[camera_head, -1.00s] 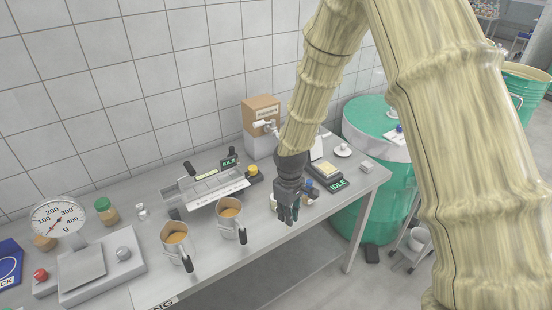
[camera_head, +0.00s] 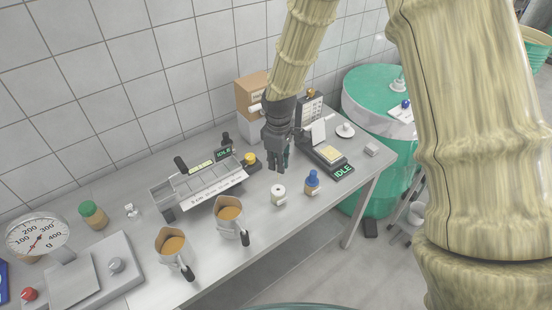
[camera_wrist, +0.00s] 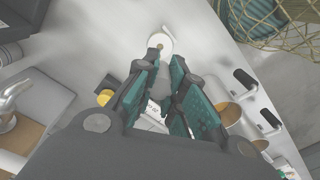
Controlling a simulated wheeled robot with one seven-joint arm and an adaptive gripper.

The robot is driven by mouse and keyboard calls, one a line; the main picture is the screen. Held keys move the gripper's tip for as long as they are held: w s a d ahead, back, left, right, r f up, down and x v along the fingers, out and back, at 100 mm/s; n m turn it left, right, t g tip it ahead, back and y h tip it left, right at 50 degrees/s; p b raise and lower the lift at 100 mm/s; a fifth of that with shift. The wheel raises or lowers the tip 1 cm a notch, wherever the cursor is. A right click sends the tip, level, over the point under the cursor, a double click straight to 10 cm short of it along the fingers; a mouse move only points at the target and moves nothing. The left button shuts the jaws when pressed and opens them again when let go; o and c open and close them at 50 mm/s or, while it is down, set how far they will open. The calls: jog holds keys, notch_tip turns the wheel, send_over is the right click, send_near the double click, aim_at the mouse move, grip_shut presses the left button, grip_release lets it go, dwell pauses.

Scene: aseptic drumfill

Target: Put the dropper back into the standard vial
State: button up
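My gripper (camera_head: 277,170) points down over the bench, behind and left of two small containers. One container is a white, open-topped round one (camera_head: 278,194); a similar white ring (camera_wrist: 160,43) shows beyond the fingertips in the wrist view. To its right stands a small bottle with a blue top (camera_head: 312,183). I cannot tell which is the standard vial, or whether the blue top is the dropper.
A scale (camera_head: 85,275) is far left. A device reading IDLE (camera_head: 330,158) and a white dish (camera_head: 345,131) are right. The bench's front right is clear.

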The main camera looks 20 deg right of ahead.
jog(key=shift+s+d+r, duration=0.1)
jog(key=shift+s, duration=0.05)
jog(key=shift+w+f, duration=0.45)
jog(key=shift+f, duration=0.35)
jog(key=shift+s+f+b, duration=0.4)
jog(key=shift+s+f, duration=0.05)
jog(key=shift+f, duration=0.25)
jog(key=shift+w+f, duration=0.3)
jog(key=shift+f, duration=0.35)
jog(key=shift+s+r, duration=0.1)
jog(key=shift+s, duration=0.1)
dwell(0.5)
